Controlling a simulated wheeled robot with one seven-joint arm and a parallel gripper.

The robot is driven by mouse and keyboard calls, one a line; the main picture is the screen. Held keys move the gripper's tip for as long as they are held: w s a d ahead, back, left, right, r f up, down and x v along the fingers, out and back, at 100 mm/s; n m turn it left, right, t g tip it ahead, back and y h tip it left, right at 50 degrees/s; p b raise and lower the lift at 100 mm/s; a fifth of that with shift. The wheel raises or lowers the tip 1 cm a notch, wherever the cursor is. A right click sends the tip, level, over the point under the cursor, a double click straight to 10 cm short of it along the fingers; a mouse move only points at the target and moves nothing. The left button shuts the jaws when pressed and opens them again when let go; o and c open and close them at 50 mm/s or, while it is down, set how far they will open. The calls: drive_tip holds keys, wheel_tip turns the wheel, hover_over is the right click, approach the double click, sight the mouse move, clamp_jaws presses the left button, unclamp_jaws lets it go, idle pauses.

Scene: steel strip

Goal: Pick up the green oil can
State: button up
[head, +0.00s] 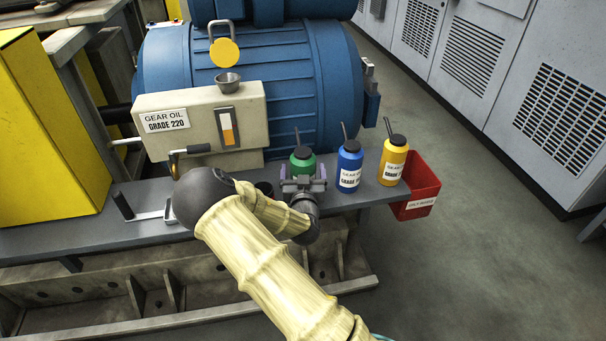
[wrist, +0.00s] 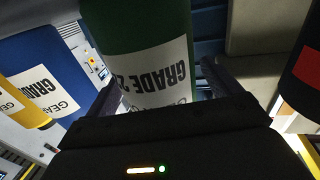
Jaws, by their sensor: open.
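The green oil can (head: 302,160) stands on the grey bench, with a black cap and a thin spout. Its lower part is hidden behind my gripper (head: 303,185) in the head view. My gripper is open, right in front of the can. In the wrist view the green can (wrist: 135,30) fills the top centre, upside down in the picture, with a white label reading GRADE 2 and more cut off. The fingers (wrist: 160,85) lie to either side of its near face. I cannot tell whether they touch it.
A blue can (head: 349,168) and a yellow can (head: 393,161) stand close to the right. A red bin (head: 420,185) hangs at the bench end. The gear oil box (head: 200,122) and blue motor (head: 250,70) are behind.

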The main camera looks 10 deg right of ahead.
sight(303, 150)
idle(0.3)
drive_tip(key=c, duration=1.4)
drive_tip(key=shift+r, duration=0.1)
wheel_tip(303, 150, up, 10)
drive_tip(key=shift+f+p, duration=0.1)
drive_tip(key=shift+p, duration=1.15)
